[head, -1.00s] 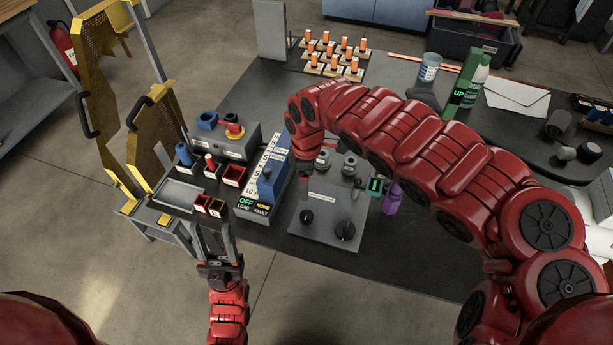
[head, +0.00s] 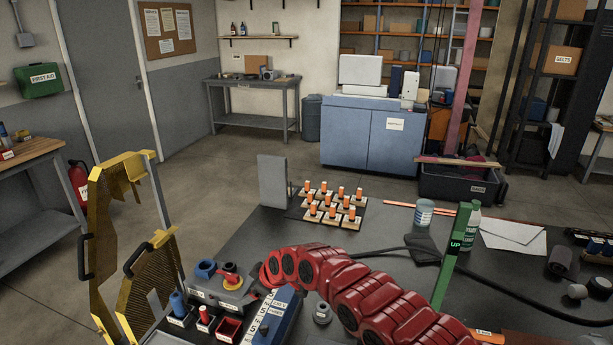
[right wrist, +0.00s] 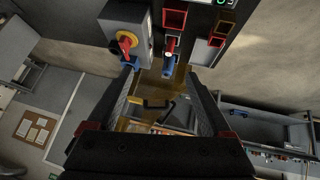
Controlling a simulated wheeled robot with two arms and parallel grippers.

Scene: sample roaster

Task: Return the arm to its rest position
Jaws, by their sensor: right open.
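My right arm (head: 345,287) comes in from the lower right of the head view and reaches across the bench, with its far end next to the grey switch box (head: 222,290). Its gripper is hidden or cut off there. In the right wrist view my right gripper (right wrist: 163,84) is open, with nothing between its fingers. Beyond the fingers are the yellow perforated guard and its black handle (right wrist: 158,104). The switch box with its red knob (right wrist: 126,42) and a red-and-blue tool (right wrist: 169,62) lie near the fingertips. My left gripper is out of view.
The yellow guard (head: 160,275) stands at the left of the bench. A rack of orange-topped pieces (head: 333,207), a tin (head: 424,212) and a green post (head: 452,255) stand behind my right arm. A blue box (head: 272,318) is close to it.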

